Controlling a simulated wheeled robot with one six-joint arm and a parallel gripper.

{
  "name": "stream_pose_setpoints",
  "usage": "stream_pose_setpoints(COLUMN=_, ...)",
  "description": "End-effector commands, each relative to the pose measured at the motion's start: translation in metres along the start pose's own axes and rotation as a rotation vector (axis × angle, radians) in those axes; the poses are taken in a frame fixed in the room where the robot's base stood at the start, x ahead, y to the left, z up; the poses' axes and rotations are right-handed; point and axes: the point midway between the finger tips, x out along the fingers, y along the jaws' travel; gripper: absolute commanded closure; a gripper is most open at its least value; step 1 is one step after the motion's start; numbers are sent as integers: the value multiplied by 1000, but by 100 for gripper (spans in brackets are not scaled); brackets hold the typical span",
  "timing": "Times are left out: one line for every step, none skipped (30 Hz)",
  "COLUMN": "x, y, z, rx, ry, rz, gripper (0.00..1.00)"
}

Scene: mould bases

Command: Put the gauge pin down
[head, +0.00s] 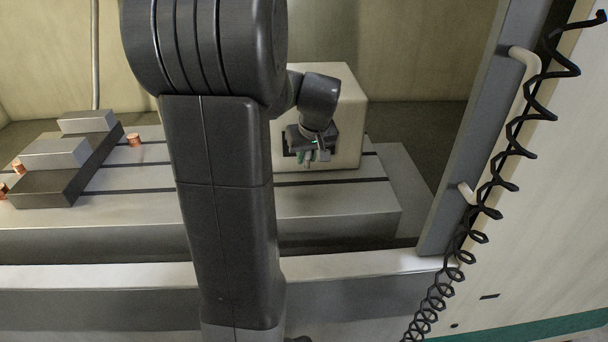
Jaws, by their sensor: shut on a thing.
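My gripper (312,158) is at the right of the slotted metal table (330,200), in front of a large pale cream block (345,105). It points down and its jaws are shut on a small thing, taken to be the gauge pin. The pin itself is too small and too covered by the fingers to make out. I cannot tell whether its lower end touches the table. My own dark arm hides the middle of the table.
A dark base with two grey metal blocks (55,153) stands on the left of the table. Small copper-coloured cylinders (134,140) stand near it. A grey door frame (480,130) and a black coiled cable (515,130) are on the right. The table's front right is bare.

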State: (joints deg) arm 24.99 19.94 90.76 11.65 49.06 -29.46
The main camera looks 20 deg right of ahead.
Motion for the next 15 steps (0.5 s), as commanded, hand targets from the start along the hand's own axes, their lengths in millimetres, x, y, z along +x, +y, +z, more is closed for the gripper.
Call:
stream_pose_setpoints(x=8, y=0, z=4, rx=1, ry=-3, rz=-1, gripper=100)
stream_pose_setpoints(x=12, y=0, z=6, rx=1, ry=-3, rz=-1, gripper=100)
stream_pose_setpoints(x=16, y=0, z=7, rx=1, ry=-2, rz=0, gripper=100)
stream_pose_setpoints(x=19, y=0, z=8, rx=1, ry=-1, rz=0, gripper=100)
stream_pose_setpoints(x=21, y=0, z=8, rx=1, ry=-2, rz=0, gripper=100)
stream_pose_setpoints(x=24, y=0, z=10, rx=1, ry=-2, rz=0, gripper=100)
stream_pose_setpoints(x=27, y=0, z=11, rx=1, ry=-2, rz=0, gripper=100)
stream_pose_setpoints(x=31, y=0, z=13, rx=0, ry=-2, rz=0, gripper=100)
stream_pose_setpoints(x=36, y=0, z=16, rx=0, ry=-3, rz=0, gripper=100)
stream_pose_setpoints(x=41, y=0, z=17, rx=1, ry=-3, rz=0, gripper=100)
stream_pose_setpoints(x=45, y=0, z=19, rx=1, ry=-4, rz=-1, gripper=100)
stream_pose_setpoints(x=50, y=0, z=21, rx=2, ry=-2, rz=-1, gripper=100)
stream_pose_setpoints(x=52, y=0, z=22, rx=2, ry=-2, rz=0, gripper=100)
stream_pose_setpoints(x=54, y=0, z=23, rx=2, ry=-2, rz=0, gripper=100)
stream_pose_setpoints(x=56, y=0, z=23, rx=1, ry=-1, rz=0, gripper=100)
